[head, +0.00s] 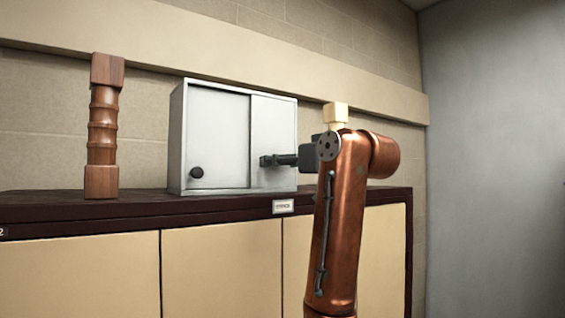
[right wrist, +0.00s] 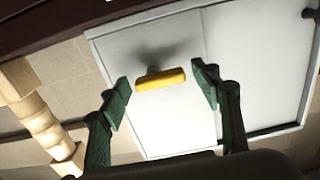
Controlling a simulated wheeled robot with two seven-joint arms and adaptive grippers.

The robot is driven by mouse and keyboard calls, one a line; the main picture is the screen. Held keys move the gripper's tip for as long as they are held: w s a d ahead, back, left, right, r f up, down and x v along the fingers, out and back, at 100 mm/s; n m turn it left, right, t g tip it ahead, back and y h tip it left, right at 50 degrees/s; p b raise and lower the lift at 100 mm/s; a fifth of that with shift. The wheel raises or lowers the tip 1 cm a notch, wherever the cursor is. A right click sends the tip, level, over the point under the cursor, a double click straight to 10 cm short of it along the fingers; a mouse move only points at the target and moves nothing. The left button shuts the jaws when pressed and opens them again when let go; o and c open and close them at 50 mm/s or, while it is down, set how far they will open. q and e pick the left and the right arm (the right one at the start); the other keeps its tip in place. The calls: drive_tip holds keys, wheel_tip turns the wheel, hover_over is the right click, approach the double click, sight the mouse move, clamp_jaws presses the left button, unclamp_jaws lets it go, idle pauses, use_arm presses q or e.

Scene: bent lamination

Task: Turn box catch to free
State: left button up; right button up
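The box is a light grey cabinet (head: 219,130) standing on the dark counter, with a round black knob (head: 196,173) low on its left panel. The catch is a yellow bar (right wrist: 160,79) on the pale panel in the right wrist view. In the head view my gripper hides the catch. My right gripper (head: 276,160) is in front of the box's right panel. In the right wrist view its green fingers (right wrist: 164,86) are open, one on each side of the yellow catch, with visible gaps. My left gripper is in neither view.
A brown turned wooden post (head: 102,128) stands on the counter (head: 140,206) left of the box. A cream post (head: 336,112) is right of the box, mostly behind my arm; it also shows in the wrist view (right wrist: 42,118). A wall is close behind.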

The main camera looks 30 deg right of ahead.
drive_tip(key=c, duration=1)
drive_tip(key=m, duration=0.4)
drive_tip(key=shift+r+m, duration=0.15)
drive_tip(key=shift+m, duration=0.25)
drive_tip(key=m, duration=0.4)
drive_tip(key=shift+d+r+m, duration=0.1)
drive_tip(key=shift+r+m, duration=0.1)
drive_tip(key=shift+m, duration=0.1)
drive_tip(key=m, duration=0.4)
drive_tip(key=shift+d+r, duration=0.1)
drive_tip(key=shift+d+m, duration=0.15)
drive_tip(key=shift+m, duration=2.25)
drive_tip(key=o, duration=1.2)
drive_tip(key=shift+c, duration=0.2)
